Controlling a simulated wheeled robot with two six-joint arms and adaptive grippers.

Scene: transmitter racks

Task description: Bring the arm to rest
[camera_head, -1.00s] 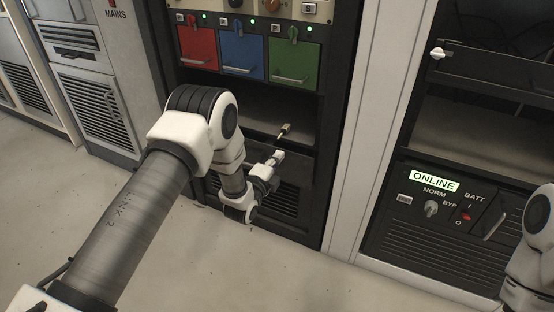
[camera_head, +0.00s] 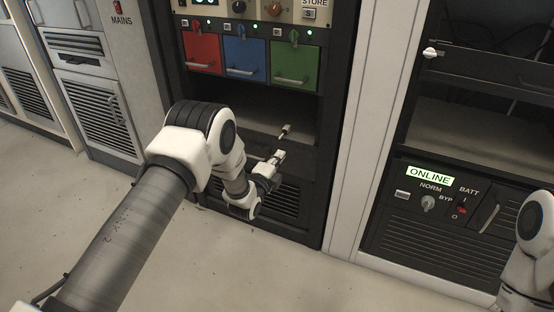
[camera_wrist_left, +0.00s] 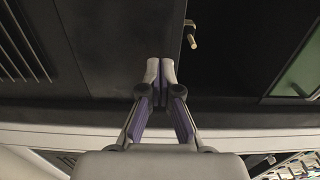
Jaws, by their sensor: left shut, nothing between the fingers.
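My left arm (camera_head: 125,235) reaches in from the lower left toward the middle rack. My left gripper (camera_head: 279,156) is in front of the rack's lower part, just below a small brass-coloured knob (camera_head: 285,131). In the left wrist view the fingertips (camera_wrist_left: 160,72) are together with nothing between them. The knob (camera_wrist_left: 192,38) shows there above and to the right of the fingers, apart from them. Part of my right arm (camera_head: 530,245) shows at the right edge; its gripper is out of the frame.
The middle rack has red (camera_head: 202,53), blue (camera_head: 245,58) and green (camera_head: 293,65) drawers above an open dark bay (camera_head: 240,105). At right, a panel with a lit ONLINE sign (camera_head: 430,173) carries switches. The pale floor (camera_head: 60,210) is clear at left.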

